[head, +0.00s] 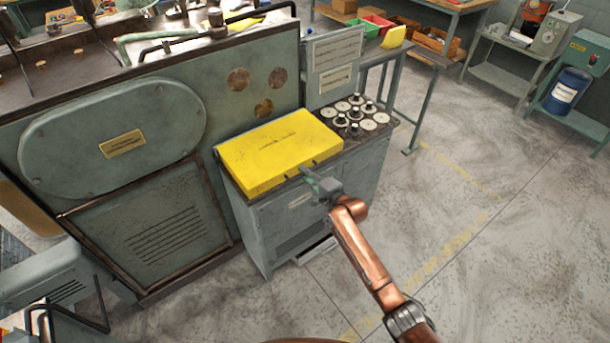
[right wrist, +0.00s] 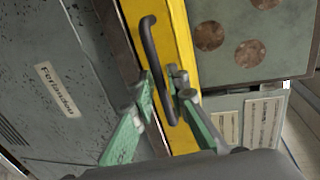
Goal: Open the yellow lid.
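The yellow lid (head: 280,148) lies shut on top of the grey-green cabinet beside the large machine. A black handle (right wrist: 150,45) runs along the lid's front side in the right wrist view, where part of the yellow lid (right wrist: 179,40) also shows. My right gripper (head: 309,176) is at the lid's front edge. In the right wrist view its green fingers (right wrist: 163,88) are apart, with the lower part of the handle between them. The handle looks nearer the right finger, and I cannot tell whether they touch. My left gripper is not in view.
The cabinet (head: 290,225) stands against the large machine (head: 110,135). A panel of round dials and black knobs (head: 355,117) is right of the lid, with an upright box (head: 333,65) behind. Open floor (head: 480,200) lies to the right.

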